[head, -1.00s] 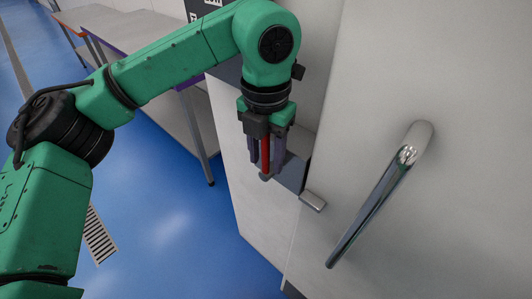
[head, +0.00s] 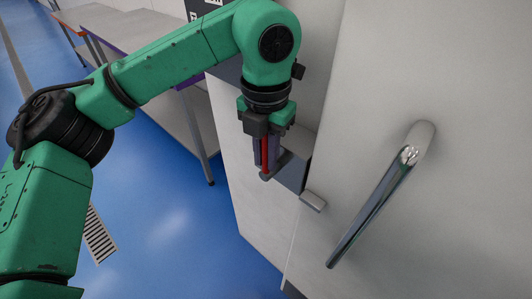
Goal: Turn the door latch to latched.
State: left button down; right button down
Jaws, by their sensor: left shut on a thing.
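The door latch shows as a red lever (head: 265,155) by a dark metal bracket (head: 292,172) at the edge of the white door. The red lever points down in the picture, and its upper part is hidden by my gripper. My left gripper (head: 267,158) comes down from above and is shut on the red lever, with its grey fingers around it. The door (head: 430,230) looks shut, its seam a thin line below the small metal catch (head: 312,201). My right gripper is not in view.
A long chrome door handle (head: 372,208) stands out from the door, right of the latch. A grey table (head: 130,32) with metal legs stands at the back left. The blue floor (head: 165,225) at left is clear around a floor grate (head: 100,235).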

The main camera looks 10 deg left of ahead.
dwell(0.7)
pick_arm(q)
jog(key=shift+s+d+t+y+b, duration=0.2)
jog(key=shift+d+t+y+b, duration=0.15)
jog(key=shift+y, duration=0.25)
jog(key=shift+r, duration=0.1)
jog(key=c, duration=0.8)
grip_release()
jog(key=shift+a, duration=0.1)
jog(key=shift+r, duration=0.4)
notch_tip(320, 180, up, 14)
jog(key=s+d+p, duration=0.1)
jog(key=shift+d+f+p, duration=0.2)
jog(key=shift+d+p, duration=0.05)
jog(key=shift+p, duration=0.1)
